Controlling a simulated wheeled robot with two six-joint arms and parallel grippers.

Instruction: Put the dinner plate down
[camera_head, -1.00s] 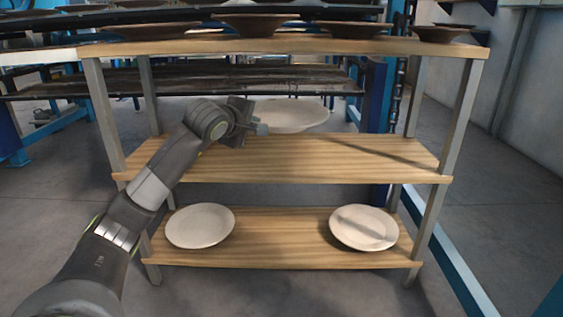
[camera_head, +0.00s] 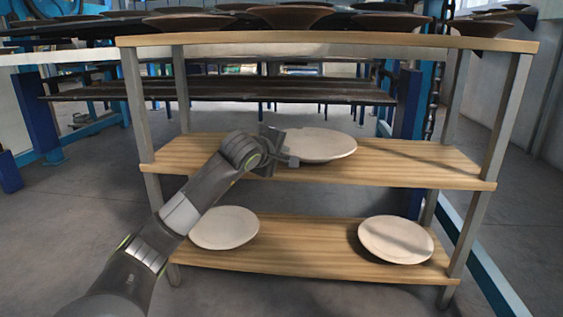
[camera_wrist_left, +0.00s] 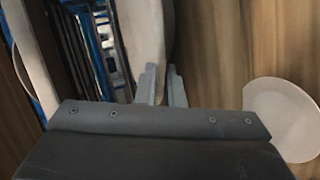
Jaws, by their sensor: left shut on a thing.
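The dinner plate (camera_head: 322,146) is pale and round. It lies close to level over the back half of the middle wooden shelf (camera_head: 400,175); I cannot tell whether it touches the board. My left gripper (camera_head: 291,161) is shut on the plate's left rim. In the left wrist view the plate (camera_wrist_left: 145,40) shows edge-on between the two fingers (camera_wrist_left: 162,85). My right gripper is not in view.
Two similar plates lie on the bottom shelf, one at left (camera_head: 225,228) and one at right (camera_head: 396,240). Several dark bowls or plates (camera_head: 290,16) stand on the top shelf (camera_head: 330,40). Grey posts (camera_head: 492,120) frame the rack. The middle shelf's right part is clear.

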